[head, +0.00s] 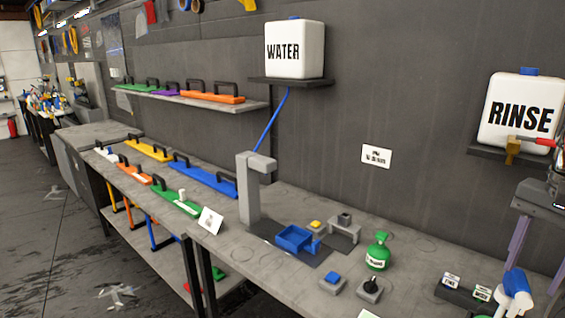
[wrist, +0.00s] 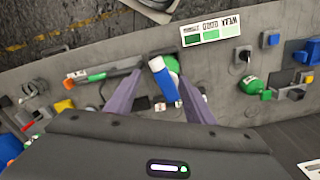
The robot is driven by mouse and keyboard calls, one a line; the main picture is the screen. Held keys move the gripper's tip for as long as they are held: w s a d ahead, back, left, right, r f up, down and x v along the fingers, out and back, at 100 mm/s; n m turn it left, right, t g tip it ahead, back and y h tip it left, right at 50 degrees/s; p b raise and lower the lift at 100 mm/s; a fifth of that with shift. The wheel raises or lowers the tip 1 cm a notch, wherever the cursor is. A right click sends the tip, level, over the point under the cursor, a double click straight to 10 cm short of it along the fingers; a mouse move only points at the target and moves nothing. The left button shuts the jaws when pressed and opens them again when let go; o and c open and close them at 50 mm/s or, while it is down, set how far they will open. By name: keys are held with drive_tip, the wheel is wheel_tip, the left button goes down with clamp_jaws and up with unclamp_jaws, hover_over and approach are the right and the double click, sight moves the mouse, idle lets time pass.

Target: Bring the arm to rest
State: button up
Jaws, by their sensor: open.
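My gripper (head: 538,242) is at the right edge of the head view, partly cut off, with its purple fingers pointing down above the bench (head: 330,270). In the wrist view my gripper (wrist: 158,78) shows its two fingers spread apart, with nothing gripped. A blue and white bottle (wrist: 163,80) shows between the fingers in the wrist view. A blue and white bottle (head: 516,288) also stands at the lower right of the head view, below the fingers. I cannot tell its gap to them.
A green bottle (head: 377,253), a blue tray (head: 294,238) and a grey post (head: 248,190) stand on the bench. The RINSE tank (head: 520,110) and WATER tank (head: 294,50) sit on wall shelves. A labelled strip (wrist: 211,28) lies near the bench edge. Open floor is at left.

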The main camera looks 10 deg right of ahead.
drive_tip(key=a+f+n+t, duration=0.2)
drive_tip(key=a+f+n, duration=0.2)
drive_tip(key=a, duration=0.7)
drive_tip(key=a+f+n+t, duration=0.1)
drive_tip(key=a+f+n, duration=0.3)
drive_tip(key=a, duration=0.8)
drive_tip(key=a+f+n+t, duration=0.2)
drive_tip(key=a+f+n, duration=0.2)
drive_tip(key=a, duration=0.7)
drive_tip(key=shift+a+f+n+t, duration=0.2)
drive_tip(key=shift+f+n+t, duration=0.15)
drive_tip(key=shift+n, duration=0.65)
drive_tip(key=shift+w, duration=0.1)
drive_tip(key=shift+o, duration=1.3)
drive_tip(key=shift+d, duration=0.1)
